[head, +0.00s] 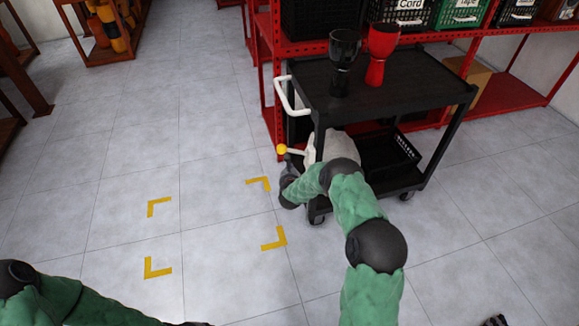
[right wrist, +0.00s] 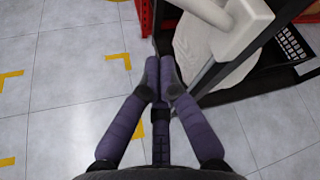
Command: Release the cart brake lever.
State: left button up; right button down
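The black cart (head: 405,80) stands right of centre in the head view. Its brake lever is a short white rod ending in a yellow ball (head: 282,149) that sticks out left from the cart's near left post. My right gripper (head: 289,168) is just below the ball, and contact cannot be told. In the right wrist view its purple fingers (right wrist: 160,76) meet at the tips with nothing visible between them. A white cart part (right wrist: 238,28) is beyond them at the upper right; the yellow ball is not seen there. My left arm is at the lower left; its gripper is almost wholly cut off.
A black goblet drum (head: 342,62) and a red one (head: 381,55) stand on the cart top. A white push handle (head: 287,97) juts from the cart's left end. Yellow corner marks (head: 158,206) outline a clear floor patch to the left. A red shelf (head: 500,92) is behind.

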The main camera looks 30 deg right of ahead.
jog(key=p+v, duration=0.2)
jog(key=v, duration=0.5)
jog(key=shift+s+d+r, duration=0.15)
jog(key=shift+s+r, duration=0.15)
jog(key=s+a+f+n+g+y, duration=0.25)
jog(key=s+a+f+n, duration=0.3)
jog(key=a+n, duration=0.3)
jog(key=s+a+f+n+g+y, duration=0.2)
jog(key=s+a+f+n+y, duration=0.2)
jog(key=s+a+n, duration=0.4)
jog(key=s+a+n+g+y, duration=0.1)
jog(key=s+a+n+g, duration=0.1)
jog(key=s+a+n, duration=0.2)
jog(key=s+a+n+g+y, duration=0.1)
jog(key=s+a+n, duration=0.3)
jog(key=s, duration=0.6)
jog(key=s+a+n+g+y, duration=0.2)
jog(key=s+a+n+g, duration=0.2)
jog(key=s+n, duration=0.3)
jog(key=shift+s+r+p, duration=0.25)
jog(key=shift+s+p, duration=0.1)
jog(key=shift+d, duration=0.15)
